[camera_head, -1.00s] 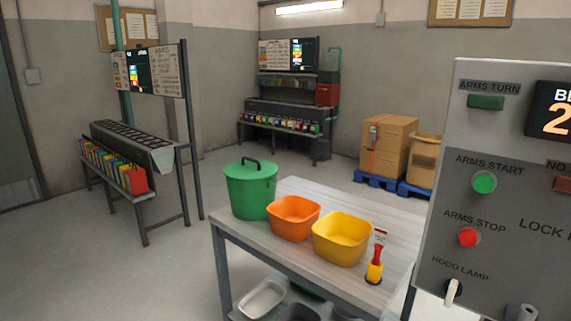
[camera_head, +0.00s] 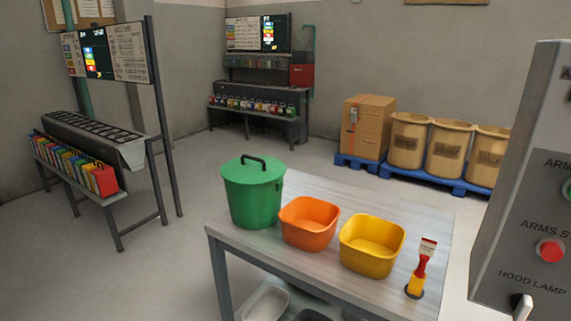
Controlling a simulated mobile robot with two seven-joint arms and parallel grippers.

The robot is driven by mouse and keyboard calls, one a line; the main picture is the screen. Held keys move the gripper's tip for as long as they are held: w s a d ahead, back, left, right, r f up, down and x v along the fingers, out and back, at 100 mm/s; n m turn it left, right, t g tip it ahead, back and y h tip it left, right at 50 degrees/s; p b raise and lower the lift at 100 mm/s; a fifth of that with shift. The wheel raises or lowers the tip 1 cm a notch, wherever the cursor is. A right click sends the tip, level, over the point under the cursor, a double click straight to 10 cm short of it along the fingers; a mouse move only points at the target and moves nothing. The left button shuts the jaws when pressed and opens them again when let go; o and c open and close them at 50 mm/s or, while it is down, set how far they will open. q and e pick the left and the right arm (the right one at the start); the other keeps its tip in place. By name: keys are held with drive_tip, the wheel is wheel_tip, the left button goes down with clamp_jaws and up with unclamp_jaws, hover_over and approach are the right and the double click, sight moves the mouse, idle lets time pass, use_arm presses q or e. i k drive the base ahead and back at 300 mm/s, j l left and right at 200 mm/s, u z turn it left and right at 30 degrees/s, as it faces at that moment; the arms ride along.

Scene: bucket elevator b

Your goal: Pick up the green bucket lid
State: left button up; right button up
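The green bucket lid (camera_head: 253,170) sits on top of the green bucket (camera_head: 254,204), with a dark arched handle on it. The bucket stands upright on the left end of the grey table. Neither of my grippers shows in the head view.
An orange tub (camera_head: 309,223) and a yellow tub (camera_head: 371,246) stand on the table (camera_head: 330,185) right of the bucket, then a red and yellow brush-like tool (camera_head: 420,268). A control panel (camera_head: 530,200) rises at the right. A rack (camera_head: 90,150) stands left; open floor lies between.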

sight(245, 170)
drive_tip(key=i+j+z, duration=0.1)
drive_tip(key=j+z, duration=0.2)
drive_tip(key=i+j+z, duration=0.1)
drive_tip(key=j+z, duration=0.45)
drive_tip(key=i+j, duration=0.05)
drive_tip(key=j, duration=0.05)
